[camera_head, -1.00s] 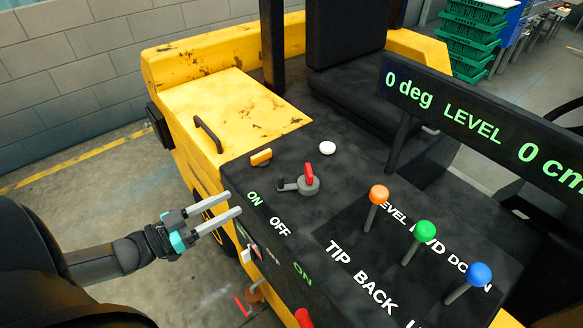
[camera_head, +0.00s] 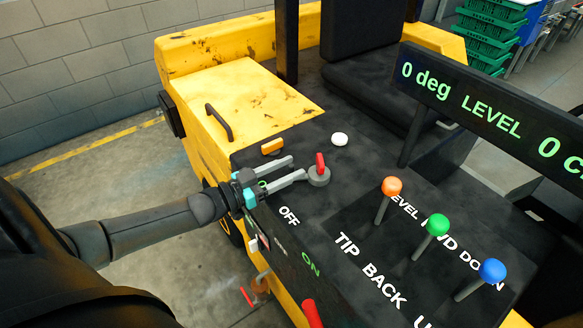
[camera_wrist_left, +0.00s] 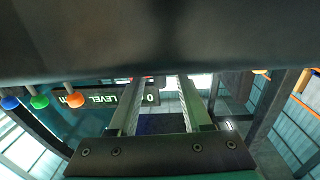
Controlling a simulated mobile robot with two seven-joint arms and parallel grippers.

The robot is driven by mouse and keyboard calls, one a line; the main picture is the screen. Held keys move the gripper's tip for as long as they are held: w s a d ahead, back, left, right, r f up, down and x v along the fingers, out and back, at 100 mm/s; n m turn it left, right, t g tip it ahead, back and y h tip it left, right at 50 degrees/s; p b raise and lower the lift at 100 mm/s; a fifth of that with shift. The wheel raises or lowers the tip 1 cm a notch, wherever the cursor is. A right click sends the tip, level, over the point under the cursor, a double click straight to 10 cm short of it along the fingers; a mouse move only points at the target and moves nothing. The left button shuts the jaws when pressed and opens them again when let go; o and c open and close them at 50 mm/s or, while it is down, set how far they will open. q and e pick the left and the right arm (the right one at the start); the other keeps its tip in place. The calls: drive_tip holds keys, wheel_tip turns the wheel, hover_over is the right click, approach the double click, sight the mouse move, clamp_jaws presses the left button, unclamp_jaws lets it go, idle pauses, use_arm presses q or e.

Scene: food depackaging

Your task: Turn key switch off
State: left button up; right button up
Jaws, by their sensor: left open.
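A round grey switch (camera_head: 319,178) with an upright red handle (camera_head: 320,161) sits on the black console top, behind the white OFF label. My left gripper (camera_head: 298,167) reaches in from the left with its two fingers apart. Its fingertips are just left of the switch, over the console. The nearer fingertip is close to the switch base; I cannot tell whether it touches. The fingers cover most of the ON label and the switch's small side arm. In the left wrist view the open fingers (camera_wrist_left: 160,108) show with nothing clearly between them. My right gripper is not seen.
An orange block-like control (camera_head: 272,146) and a white button (camera_head: 340,139) lie behind the fingers. Orange (camera_head: 392,186), green (camera_head: 438,224) and blue (camera_head: 492,270) knobbed levers stand to the right. A display panel (camera_head: 490,115) rises at the right. A handle (camera_head: 219,123) stands on the yellow cover.

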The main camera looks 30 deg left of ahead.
use_arm(q)
drive_tip(key=shift+w+d, duration=0.25)
drive_tip(key=shift+w, duration=0.3)
clamp_jaws()
idle(1.2)
